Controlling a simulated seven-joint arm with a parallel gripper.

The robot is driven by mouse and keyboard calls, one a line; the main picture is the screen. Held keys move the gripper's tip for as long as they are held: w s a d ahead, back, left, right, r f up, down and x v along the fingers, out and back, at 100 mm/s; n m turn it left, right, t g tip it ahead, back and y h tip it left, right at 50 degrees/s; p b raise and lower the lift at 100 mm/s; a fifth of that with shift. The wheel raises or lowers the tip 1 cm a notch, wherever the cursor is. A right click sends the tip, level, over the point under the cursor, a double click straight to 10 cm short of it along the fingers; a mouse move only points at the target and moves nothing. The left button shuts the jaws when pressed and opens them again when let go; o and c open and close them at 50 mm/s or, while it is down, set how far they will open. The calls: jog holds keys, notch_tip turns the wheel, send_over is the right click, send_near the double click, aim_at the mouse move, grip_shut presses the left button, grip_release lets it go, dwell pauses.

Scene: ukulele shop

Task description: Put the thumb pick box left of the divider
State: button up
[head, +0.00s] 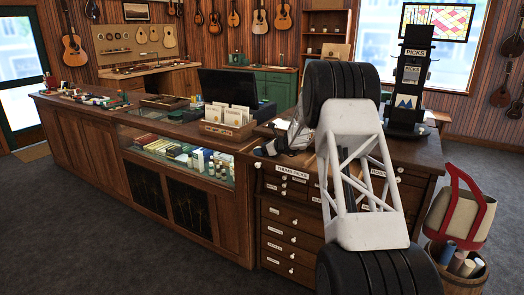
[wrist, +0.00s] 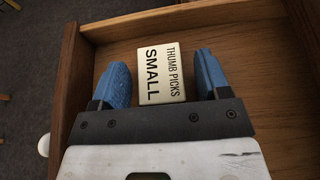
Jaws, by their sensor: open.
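The thumb pick box (wrist: 162,88), cream with the dark words "THUMB PICKS SMALL", lies in a wooden drawer (wrist: 225,28) in the wrist view. My gripper (wrist: 161,72) is open, with one blue fingertip on each side of the box. A gap shows between each fingertip and the box. In the head view my arm hides the box and drawer inside.
The drawer front (wrist: 68,70) rises at the left of the wrist view, with a white knob (wrist: 43,145) outside. In the head view, the drawer cabinet (head: 282,215) joins a glass display counter (head: 165,150). A black picks stand (head: 413,75) and card rack (head: 228,128) stand on top.

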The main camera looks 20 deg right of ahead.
jog(key=shift+r, duration=0.15)
jog(key=shift+s+d, duration=0.1)
jog(key=shift+d, duration=0.05)
jog(key=v, duration=1.1)
jog(key=shift+s+d+r, duration=0.2)
jog(key=shift+s+r, duration=0.05)
dwell(0.5)
jog(key=shift+s+a+r, duration=0.3)
jog(key=shift+s+a, duration=0.05)
jog(key=shift+a, duration=0.05)
jog(key=s+a+r+n+g+h, duration=0.15)
jog(key=s+a+r+n, duration=0.35)
jog(key=s, duration=0.6)
jog(key=s+a+r+n+g+h, duration=0.1)
jog(key=s+a+r+n+g, duration=0.2)
jog(key=s+a, duration=0.6)
jog(key=s+a+r+n+g+h, duration=0.1)
jog(key=s+a+r+n, duration=0.4)
jog(key=s, duration=0.8)
jog(key=s+f+n+h, duration=0.2)
jog(key=s+n, duration=0.2)
jog(key=s, duration=0.8)
jog(key=s+f+n+g+h, duration=0.1)
jog(key=s+n, duration=0.4)
jog(key=s, duration=0.7)
jog(key=s+f+n+h, duration=0.2)
jog(key=s+n+h, duration=0.1)
jog(key=s, duration=1)
jog(key=shift+f+n, duration=0.35)
jog(key=shift+n, duration=0.55)
